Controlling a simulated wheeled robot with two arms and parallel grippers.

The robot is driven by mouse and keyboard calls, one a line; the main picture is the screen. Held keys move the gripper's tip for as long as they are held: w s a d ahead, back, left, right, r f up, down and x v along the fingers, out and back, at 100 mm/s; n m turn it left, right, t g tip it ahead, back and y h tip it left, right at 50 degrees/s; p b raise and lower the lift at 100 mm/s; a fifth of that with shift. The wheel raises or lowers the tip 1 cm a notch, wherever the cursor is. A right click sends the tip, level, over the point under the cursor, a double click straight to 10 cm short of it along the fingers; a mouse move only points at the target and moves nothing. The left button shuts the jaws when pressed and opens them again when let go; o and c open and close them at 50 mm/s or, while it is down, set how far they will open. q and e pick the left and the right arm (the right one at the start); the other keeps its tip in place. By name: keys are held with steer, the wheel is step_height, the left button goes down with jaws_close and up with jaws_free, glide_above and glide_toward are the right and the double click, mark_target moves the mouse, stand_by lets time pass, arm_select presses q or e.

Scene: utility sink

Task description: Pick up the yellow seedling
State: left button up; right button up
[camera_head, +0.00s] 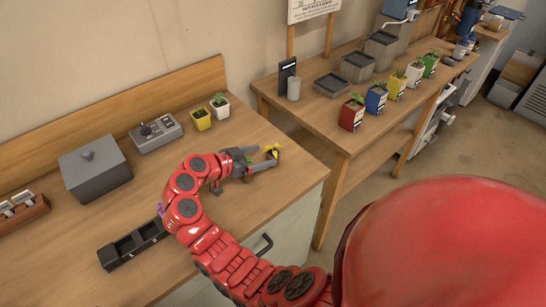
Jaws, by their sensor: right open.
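A small yellow pot with a green seedling (201,121) stands upright near the back of the near bench, beside a white pot with a seedling (219,107). Another yellow pot with a seedling (396,88) stands in a row on the far bench. My right gripper (270,161) is open low over the near bench's right part, to the right of and nearer than the near yellow pot, and apart from it. A small yellow shape (271,150) shows at its fingertips; I cannot tell what it is. My left gripper is not in view.
Red (351,114), blue (376,98), white (414,74) and green (430,64) pots stand on the far bench, with dark trays (331,85) behind. A grey box (94,170), a grey device (156,133) and a black compartment tray (133,245) sit on the near bench.

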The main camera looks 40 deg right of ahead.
mark_target(272, 153)
steer(key=x, duration=0.5)
steer(key=shift+d+f+p, duration=0.15)
steer(key=shift+d+p, duration=0.1)
steer(key=shift+p, duration=0.05)
jaws_close()
